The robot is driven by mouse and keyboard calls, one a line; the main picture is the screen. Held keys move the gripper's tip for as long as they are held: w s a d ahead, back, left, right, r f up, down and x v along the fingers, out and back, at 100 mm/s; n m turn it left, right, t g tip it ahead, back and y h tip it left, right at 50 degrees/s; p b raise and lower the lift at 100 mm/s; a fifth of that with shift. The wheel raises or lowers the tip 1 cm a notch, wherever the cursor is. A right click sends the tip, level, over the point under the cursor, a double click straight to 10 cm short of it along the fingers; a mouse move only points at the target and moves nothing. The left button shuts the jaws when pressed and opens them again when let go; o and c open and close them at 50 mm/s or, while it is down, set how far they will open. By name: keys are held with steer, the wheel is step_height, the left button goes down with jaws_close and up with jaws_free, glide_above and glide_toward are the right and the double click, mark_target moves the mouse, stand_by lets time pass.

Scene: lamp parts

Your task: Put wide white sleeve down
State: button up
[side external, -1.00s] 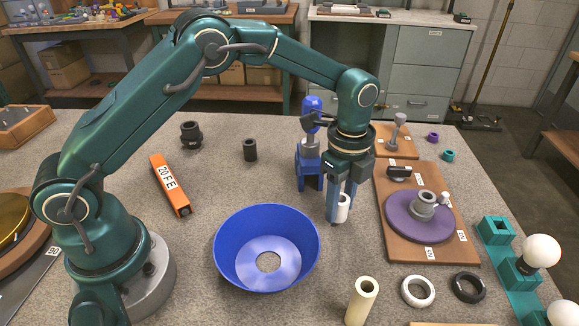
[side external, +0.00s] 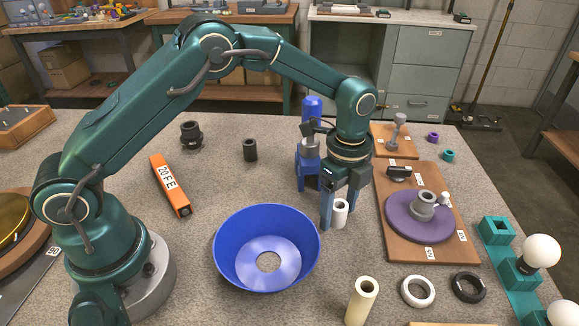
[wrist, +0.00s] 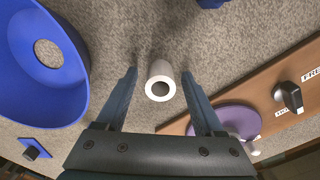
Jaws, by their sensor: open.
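The white sleeve (side external: 340,214) stands upright on the grey worktop, to the right of the blue bowl-shaped shade. In the wrist view I look down at its open top (wrist: 160,81). My gripper (side external: 340,223) is open around it. In the wrist view, one finger of my gripper (wrist: 159,73) is on each side of the sleeve, with a visible gap on both sides. The far finger is partly hidden behind the sleeve in the side view.
The blue shade (side external: 228,256) is close on the left. A brown board (side external: 443,247) with a purple disc (side external: 401,226) is on the right. A blue fixture (side external: 307,178) stands behind. A cream tube (side external: 361,302), a white ring (side external: 406,295) and a black ring (side external: 457,290) are in front.

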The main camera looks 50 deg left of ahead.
mark_target(340, 205)
step_height(340, 205, up, 11)
steer(key=shift+f, duration=0.2)
steer(key=s+a+r+n+t, duration=0.3)
steer(key=s+a+r+n, duration=0.2)
steer(key=s+r+n, duration=0.3)
steer(key=s+a+f+n+t, duration=0.1)
steer(key=s+f+n, duration=0.1)
steer(key=s+n, duration=0.3)
steer(key=s+a+f+n+t, duration=0.1)
steer(key=s+a+n, duration=0.1)
steer(key=s+n, duration=0.3)
steer(key=shift+s+f+t, duration=0.3)
steer(key=shift+s+f, duration=0.05)
steer(key=shift+s, duration=0.05)
stand_by(0.4)
